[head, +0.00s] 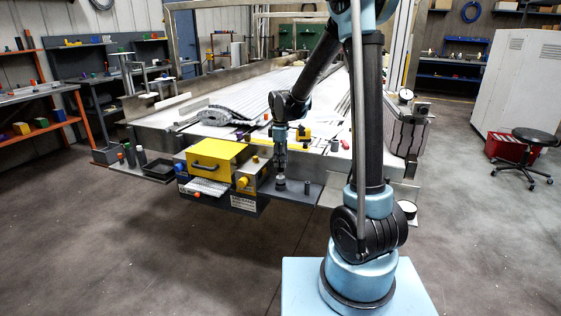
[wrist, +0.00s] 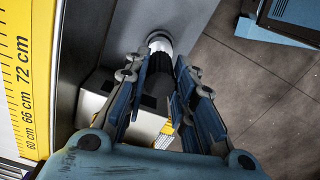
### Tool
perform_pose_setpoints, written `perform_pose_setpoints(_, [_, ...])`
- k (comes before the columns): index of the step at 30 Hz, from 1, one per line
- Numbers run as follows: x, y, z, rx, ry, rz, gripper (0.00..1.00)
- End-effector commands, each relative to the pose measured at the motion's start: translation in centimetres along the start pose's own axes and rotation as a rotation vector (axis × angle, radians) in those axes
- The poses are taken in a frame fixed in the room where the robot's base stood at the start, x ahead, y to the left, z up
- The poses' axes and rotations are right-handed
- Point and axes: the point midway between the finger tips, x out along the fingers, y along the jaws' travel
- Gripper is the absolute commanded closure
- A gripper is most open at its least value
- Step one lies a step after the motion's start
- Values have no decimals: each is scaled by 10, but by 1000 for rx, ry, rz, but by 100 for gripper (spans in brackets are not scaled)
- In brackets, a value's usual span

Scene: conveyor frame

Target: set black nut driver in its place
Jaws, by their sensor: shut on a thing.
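My gripper (head: 280,163) is low over a grey shelf (head: 247,204) on the front of the conveyor frame. In the wrist view my gripper (wrist: 158,76) has its two blue-padded fingers on either side of the black nut driver (wrist: 157,64), shut on it. The driver points away from the camera, and its far end meets a pale round ring (wrist: 159,40) at the grey surface. I cannot tell whether it is inside the ring or just above it. In the head view the fingers hide most of the driver; a dark round piece (head: 281,184) shows below them.
A short grey cylinder (head: 307,187) stands close on the right. A yellow ruler strip (wrist: 20,75) lies along the frame. Open floor lies in front.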

Motion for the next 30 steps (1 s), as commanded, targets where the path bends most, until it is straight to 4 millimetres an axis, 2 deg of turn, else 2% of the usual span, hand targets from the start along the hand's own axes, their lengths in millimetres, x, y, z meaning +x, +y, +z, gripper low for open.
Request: perform_pose_setpoints(30, [20,0,1,1,0,0,100])
